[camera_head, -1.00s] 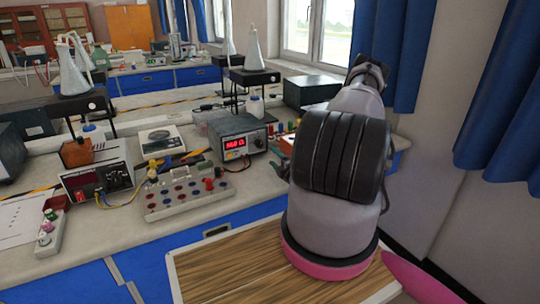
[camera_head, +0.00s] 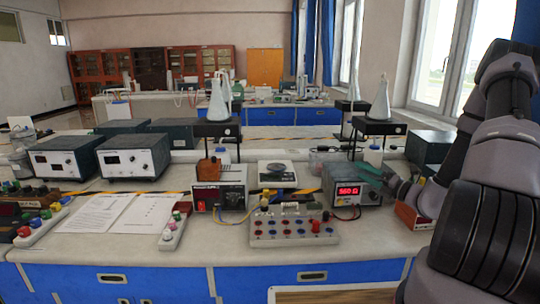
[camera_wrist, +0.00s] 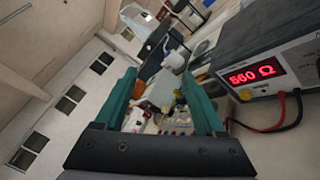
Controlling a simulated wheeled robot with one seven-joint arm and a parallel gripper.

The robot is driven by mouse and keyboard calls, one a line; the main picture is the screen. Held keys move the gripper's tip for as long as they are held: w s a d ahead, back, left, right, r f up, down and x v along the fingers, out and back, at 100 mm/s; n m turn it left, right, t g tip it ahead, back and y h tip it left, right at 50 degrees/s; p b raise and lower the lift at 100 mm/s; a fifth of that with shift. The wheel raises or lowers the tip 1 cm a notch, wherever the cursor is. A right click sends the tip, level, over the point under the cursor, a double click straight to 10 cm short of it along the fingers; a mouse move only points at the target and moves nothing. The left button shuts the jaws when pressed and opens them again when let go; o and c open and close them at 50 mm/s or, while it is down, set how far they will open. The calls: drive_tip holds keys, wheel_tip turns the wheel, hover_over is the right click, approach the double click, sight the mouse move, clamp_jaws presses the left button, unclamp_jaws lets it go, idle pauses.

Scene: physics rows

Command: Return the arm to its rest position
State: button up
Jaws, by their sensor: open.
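My arm rises at the right edge of the head view and reaches in over the bench (camera_head: 235,240). My gripper (camera_head: 371,172) has teal fingers and hangs just behind and above the right end of the meter with the red display (camera_head: 350,190). In the wrist view my gripper (camera_wrist: 163,82) has its two fingers spread apart, with nothing held between them. The meter (camera_wrist: 262,73) fills the right of that view, close beside the right finger, and reads 560 Ω. Whether finger and meter touch cannot be told.
A peg board (camera_head: 290,227) with coloured sockets, a power supply (camera_head: 219,193) and a scale (camera_head: 277,173) stand left of the meter. Conical flasks (camera_head: 380,103) sit on stands behind. An orange-red box (camera_head: 412,216) lies below the arm. Papers (camera_head: 118,215) lie at left.

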drive_tip(key=s+a+r+n+g, duration=1.35)
drive_tip(key=r+n, duration=0.25)
drive_tip(key=n, duration=0.5)
drive_tip(key=s+d+r+n+t+h, duration=0.2)
drive_tip(key=s+r+n+t+h, duration=0.1)
drive_tip(key=s+r+n+h, duration=0.2)
drive_tip(key=s+d+r+n+t+h, duration=0.3)
drive_tip(key=s+r+n+h, duration=0.2)
drive_tip(key=s+r+n, duration=0.2)
drive_tip(key=shift+s+d+r+n, duration=0.2)
drive_tip(key=shift+s+r+n, duration=0.2)
drive_tip(key=shift+s+n, duration=0.65)
